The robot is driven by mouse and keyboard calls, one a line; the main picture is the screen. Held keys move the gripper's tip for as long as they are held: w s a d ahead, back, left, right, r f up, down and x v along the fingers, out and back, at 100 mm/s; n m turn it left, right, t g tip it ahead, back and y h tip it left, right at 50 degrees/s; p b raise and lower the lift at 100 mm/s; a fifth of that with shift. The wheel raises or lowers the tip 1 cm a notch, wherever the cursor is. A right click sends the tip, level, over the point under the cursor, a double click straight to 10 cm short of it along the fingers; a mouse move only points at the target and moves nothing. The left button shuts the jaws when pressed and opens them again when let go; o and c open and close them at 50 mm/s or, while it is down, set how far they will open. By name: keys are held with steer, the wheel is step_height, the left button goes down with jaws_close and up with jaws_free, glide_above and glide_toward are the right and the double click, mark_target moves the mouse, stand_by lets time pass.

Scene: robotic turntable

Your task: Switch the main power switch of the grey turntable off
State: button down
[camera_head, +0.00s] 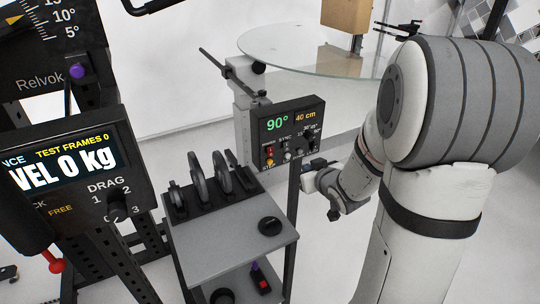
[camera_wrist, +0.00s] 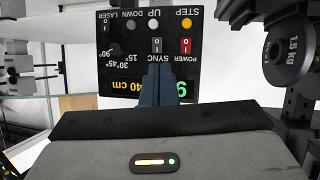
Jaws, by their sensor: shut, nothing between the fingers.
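The dark control panel (camera_head: 288,128) of the turntable shows a green 90° and an orange 40 cm. It appears upside down in the wrist view (camera_wrist: 125,72). The red rocker marked POWER (camera_wrist: 185,46) is at its right there, beside the grey SYNC rocker (camera_wrist: 156,45). The red switch also shows small in the head view (camera_head: 270,154); its on or off position is too small to tell. My gripper (camera_wrist: 160,68) is shut and empty, its tips appearing just below the SYNC rocker and left of POWER. Contact with the panel cannot be told.
A glass disc (camera_head: 290,46) is behind the panel. A grey cart (camera_head: 225,252) with upright weight discs (camera_head: 222,172) and a black knob (camera_head: 270,226) stands at the panel's left. Another display (camera_head: 65,165) stands at the far left. A weight marked 1.5 KG (camera_wrist: 287,55) is right in the wrist view.

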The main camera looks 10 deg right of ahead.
mark_target(270, 152)
steer(key=f+y, duration=0.1)
steer(key=a+f+t+y+b, duration=0.1)
steer(key=w+f+y+b, duration=0.1)
steer(key=shift+a+f+n+t, duration=0.2)
steer(key=shift+f+n+t, duration=0.1)
steer(key=shift+n+t, duration=0.1)
steer(key=b+x, duration=0.1)
steer(key=x, duration=1.3)
steer(key=shift+s+a, duration=0.1)
